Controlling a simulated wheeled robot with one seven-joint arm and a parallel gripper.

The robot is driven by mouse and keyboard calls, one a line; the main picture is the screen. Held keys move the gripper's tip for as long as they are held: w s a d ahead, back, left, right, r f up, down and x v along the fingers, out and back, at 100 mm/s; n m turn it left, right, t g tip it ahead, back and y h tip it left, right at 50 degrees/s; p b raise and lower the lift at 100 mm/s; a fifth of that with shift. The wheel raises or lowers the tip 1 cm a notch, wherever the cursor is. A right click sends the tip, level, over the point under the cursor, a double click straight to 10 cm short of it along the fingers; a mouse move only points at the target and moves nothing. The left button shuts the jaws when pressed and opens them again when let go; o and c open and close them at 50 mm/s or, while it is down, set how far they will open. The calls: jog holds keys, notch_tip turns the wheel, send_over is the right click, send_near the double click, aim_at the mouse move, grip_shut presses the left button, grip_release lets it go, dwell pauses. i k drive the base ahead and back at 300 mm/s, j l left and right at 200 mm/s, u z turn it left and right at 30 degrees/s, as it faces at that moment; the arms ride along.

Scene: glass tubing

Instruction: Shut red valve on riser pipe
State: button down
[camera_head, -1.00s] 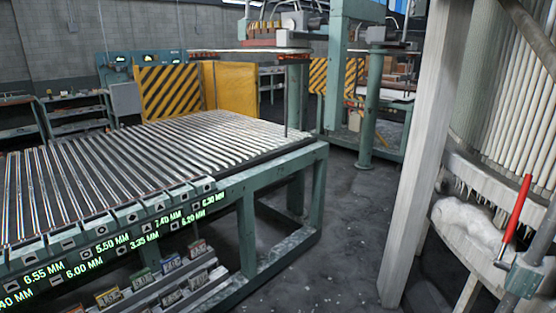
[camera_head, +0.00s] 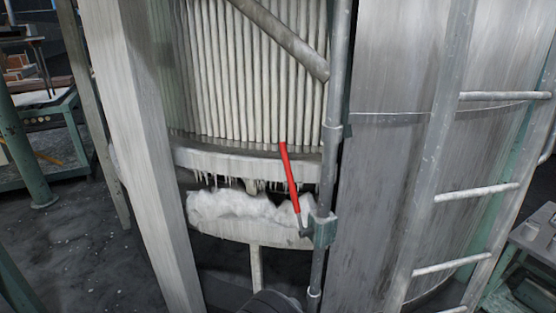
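The red valve (camera_head: 290,177) is a long red lever handle in the middle of the view. It stands nearly upright and leans a little to the left at its top. Its lower end joins a grey-green valve body (camera_head: 322,230) on the riser pipe (camera_head: 329,120). The riser pipe is a thin grey vertical pipe that runs up past the handle on its right. A dark rounded shape shows at the bottom edge below the valve; I cannot tell what it is. My gripper is not recognisable in the view.
A frosted ring (camera_head: 240,163) with icicles and white tubes stands behind the handle. A pale slanted post (camera_head: 140,130) is to the left. A large grey tank (camera_head: 400,150) and a ladder (camera_head: 475,185) are to the right. Dark floor (camera_head: 60,235) is open at left.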

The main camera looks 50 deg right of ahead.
aim_at(303, 232)
jog(key=i+l, duration=0.25)
jog(key=i, duration=0.2)
jog(key=i+l, duration=0.25)
jog(key=i, duration=0.2)
jog(key=i+l, duration=0.25)
jog(key=i, duration=0.2)
